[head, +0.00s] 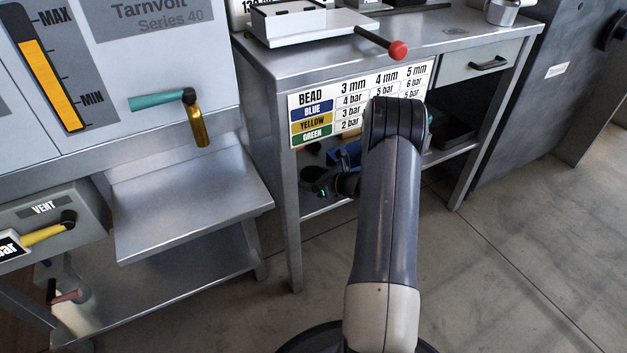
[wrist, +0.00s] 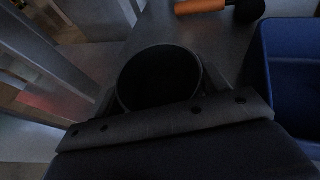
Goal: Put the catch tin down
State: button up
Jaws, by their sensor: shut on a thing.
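The catch tin (wrist: 158,76) shows in the wrist view as a dark, round, open-topped vessel with a thin rim. My gripper (wrist: 160,97) is shut on it, with a finger on either side. The inside of the tin is too dark to make out. Behind it lies a grey shelf surface, and I cannot tell whether the tin's base touches it.
A blue bin (wrist: 289,85) stands close on the right in the wrist view, with an orange-handled tool (wrist: 202,6) behind. Metal legs and bars run along the left. In the head view, the workbench (head: 295,62) overhangs my gripper, and an empty metal shelf (head: 190,205) is at left.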

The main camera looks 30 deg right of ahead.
jog(key=shift+r, duration=0.1)
jog(key=o, duration=0.7)
jog(key=shift+r, duration=0.1)
jog(key=p+v, duration=0.3)
jog(key=v, duration=0.9)
